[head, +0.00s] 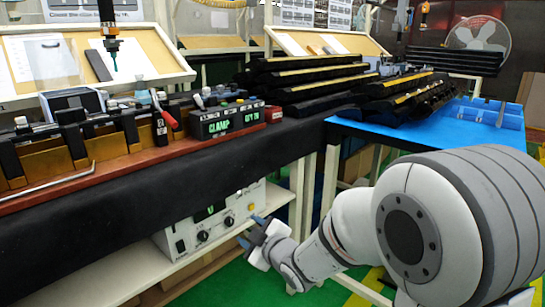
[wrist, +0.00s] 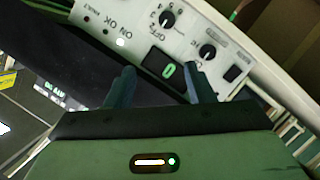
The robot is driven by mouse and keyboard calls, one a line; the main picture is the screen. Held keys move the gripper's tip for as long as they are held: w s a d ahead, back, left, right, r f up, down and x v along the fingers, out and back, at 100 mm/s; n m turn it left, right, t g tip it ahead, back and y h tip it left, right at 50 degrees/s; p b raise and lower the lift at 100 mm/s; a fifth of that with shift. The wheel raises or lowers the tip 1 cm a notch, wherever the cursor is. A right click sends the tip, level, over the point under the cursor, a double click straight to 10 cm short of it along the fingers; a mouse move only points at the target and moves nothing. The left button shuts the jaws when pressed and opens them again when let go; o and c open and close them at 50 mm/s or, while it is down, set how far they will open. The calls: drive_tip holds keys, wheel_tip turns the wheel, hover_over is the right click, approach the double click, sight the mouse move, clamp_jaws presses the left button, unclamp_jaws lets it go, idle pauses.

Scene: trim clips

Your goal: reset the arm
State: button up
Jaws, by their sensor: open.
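My arm reaches in from the right in the head view, low in front of the bench. My gripper (head: 256,231) is in front of the lower shelf, close to a white control box with knobs. In the wrist view my gripper (wrist: 158,84) shows two blue-grey fingers standing apart with nothing between them. The control box (head: 212,222) also fills the top of the wrist view (wrist: 185,22), with its knobs and a green lit digit beyond the fingertips. I cannot tell exactly how far the fingertips are from its face.
A black-covered bench (head: 150,190) carries a clamp fixture with a lit display (head: 228,122) and a red handle. Black trim parts (head: 310,80) are stacked at the back. A blue table (head: 430,132) stands at the right, with blue bins. Green floor shows below.

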drive_tip(key=s+d+r+m+g+h+p, duration=0.2)
drive_tip(key=s+d+r+m+h+p, duration=0.15)
drive_tip(key=d+r+p, duration=0.5)
drive_tip(key=s+d+r+m+g+h+p, duration=0.1)
drive_tip(key=s+d+r+m+h+p, duration=0.2)
drive_tip(key=d+r+m+h+p, duration=0.35)
drive_tip(key=s+d+r+m+g+p, duration=0.2)
drive_tip(key=s+d+r+g+p, duration=0.1)
drive_tip(key=s+r+p, duration=0.4)
drive_tip(key=s+d+r+m+g+p, duration=0.3)
drive_tip(key=s+d+r+p, duration=0.2)
drive_tip(key=s+r+p, duration=0.2)
drive_tip(key=s+r, duration=0.2)
drive_tip(key=s, duration=0.2)
drive_tip(key=shift+m+g+y, duration=0.3)
drive_tip(key=shift+y, duration=0.1)
